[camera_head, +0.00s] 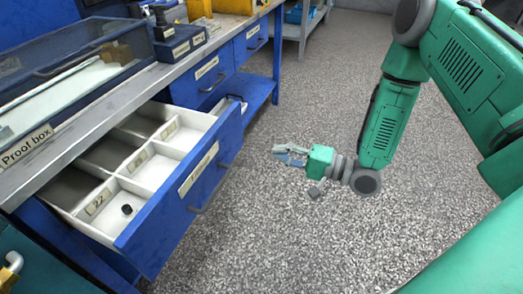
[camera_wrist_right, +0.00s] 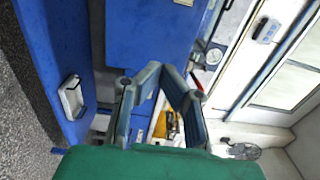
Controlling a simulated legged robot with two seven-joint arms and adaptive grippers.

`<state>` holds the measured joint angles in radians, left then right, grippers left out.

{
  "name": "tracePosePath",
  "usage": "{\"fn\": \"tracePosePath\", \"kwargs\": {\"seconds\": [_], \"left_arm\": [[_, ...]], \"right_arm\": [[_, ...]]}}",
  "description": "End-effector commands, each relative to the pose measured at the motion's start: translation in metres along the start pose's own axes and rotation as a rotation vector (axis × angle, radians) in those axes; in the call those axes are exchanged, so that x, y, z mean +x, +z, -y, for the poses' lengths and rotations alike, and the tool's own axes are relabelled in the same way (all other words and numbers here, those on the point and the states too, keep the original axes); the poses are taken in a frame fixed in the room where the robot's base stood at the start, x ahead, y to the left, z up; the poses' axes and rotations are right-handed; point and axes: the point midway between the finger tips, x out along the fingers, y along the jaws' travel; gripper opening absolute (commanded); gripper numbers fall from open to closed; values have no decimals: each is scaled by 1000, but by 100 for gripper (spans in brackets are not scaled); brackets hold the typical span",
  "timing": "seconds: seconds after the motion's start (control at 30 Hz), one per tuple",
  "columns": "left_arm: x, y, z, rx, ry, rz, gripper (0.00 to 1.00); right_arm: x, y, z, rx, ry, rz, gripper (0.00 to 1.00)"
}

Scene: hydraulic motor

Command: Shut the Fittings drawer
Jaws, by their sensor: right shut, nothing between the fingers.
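A drawer with a blue front (camera_head: 165,215) stands pulled out from under the workbench in the head view. The label (camera_head: 198,168) on its front is too small to read surely. A dark handle (camera_head: 210,190) sticks out from the front. The drawer has white compartments, and a small dark round part (camera_head: 127,209) lies in the one marked 22. My right gripper (camera_head: 281,153) is shut and empty, in front of the drawer to the right, apart from it, fingers pointing left. Its fingers also show in the wrist view (camera_wrist_right: 160,85). My left gripper is not in view.
A glass-topped proof box (camera_head: 75,75) stands on the bench (camera_head: 60,140) above the drawer. Another labelled blue drawer (camera_head: 207,80) with a handle is beyond, closed. A shelf (camera_head: 260,93) lies low behind. The speckled floor (camera_head: 250,230) before the drawer is clear.

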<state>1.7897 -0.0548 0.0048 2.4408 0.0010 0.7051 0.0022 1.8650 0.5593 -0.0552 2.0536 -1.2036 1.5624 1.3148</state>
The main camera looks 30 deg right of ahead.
Motion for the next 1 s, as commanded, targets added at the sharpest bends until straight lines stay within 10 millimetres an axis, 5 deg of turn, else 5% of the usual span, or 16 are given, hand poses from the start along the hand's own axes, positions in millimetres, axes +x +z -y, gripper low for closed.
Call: {"fn": "tracePosePath", "kwargs": {"seconds": [0.5,0.7,1.0], "left_arm": [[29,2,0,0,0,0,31],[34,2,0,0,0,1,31],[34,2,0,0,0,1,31]], "right_arm": [[102,-1,-4,-2,0,3,0],[120,0,-2,-1,1,1,0],[122,-1,-2,1,1,0,0]]}}
